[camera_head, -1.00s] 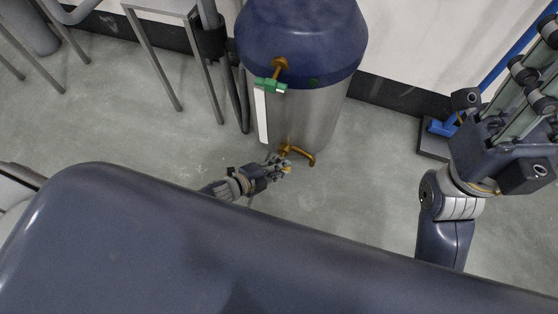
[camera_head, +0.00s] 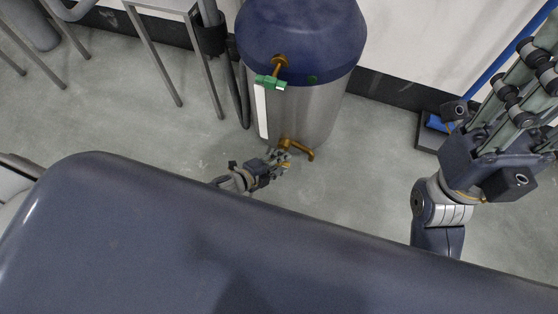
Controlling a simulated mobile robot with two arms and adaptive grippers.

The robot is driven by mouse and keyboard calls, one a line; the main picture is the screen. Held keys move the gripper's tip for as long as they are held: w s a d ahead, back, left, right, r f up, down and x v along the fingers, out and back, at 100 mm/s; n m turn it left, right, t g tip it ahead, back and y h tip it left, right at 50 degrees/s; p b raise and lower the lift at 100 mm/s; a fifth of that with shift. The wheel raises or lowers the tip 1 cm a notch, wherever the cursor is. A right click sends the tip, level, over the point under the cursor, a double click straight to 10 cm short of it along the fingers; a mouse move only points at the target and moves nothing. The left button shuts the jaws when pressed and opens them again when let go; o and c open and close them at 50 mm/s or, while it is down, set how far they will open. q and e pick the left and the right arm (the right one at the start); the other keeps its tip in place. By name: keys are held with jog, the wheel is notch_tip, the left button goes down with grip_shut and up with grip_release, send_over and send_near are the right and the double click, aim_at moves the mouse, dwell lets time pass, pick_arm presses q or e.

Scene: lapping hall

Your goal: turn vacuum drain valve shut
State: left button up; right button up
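A grey tank with a dark blue domed top (camera_head: 302,35) stands on the floor near the wall. Low on its front is a brass drain outlet (camera_head: 303,151) with a bent spout pointing right. My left gripper (camera_head: 284,158) is at the left of this outlet, close to the floor, and partly covers the fitting. I cannot tell whether it touches the valve's handle, or whether its fingers are open. My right gripper (camera_head: 520,85) is raised at the right, away from the tank, its fingers pointing up and its tips not clearly shown.
A brass fitting with a green handle (camera_head: 271,83) sits higher on the tank, above a white strip (camera_head: 261,112). Metal frame legs (camera_head: 160,70) and dark hoses stand left of the tank. A blue item on a grey base (camera_head: 434,128) is at right. Floor between is clear.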

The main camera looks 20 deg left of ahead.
pick_arm(q)
jog(key=shift+s+r, duration=0.1)
jog(key=v, duration=1.1)
jog(key=shift+s+a+r, duration=0.2)
jog(key=shift+s+a, duration=0.05)
jog(key=shift+a, duration=0.05)
dwell(0.3)
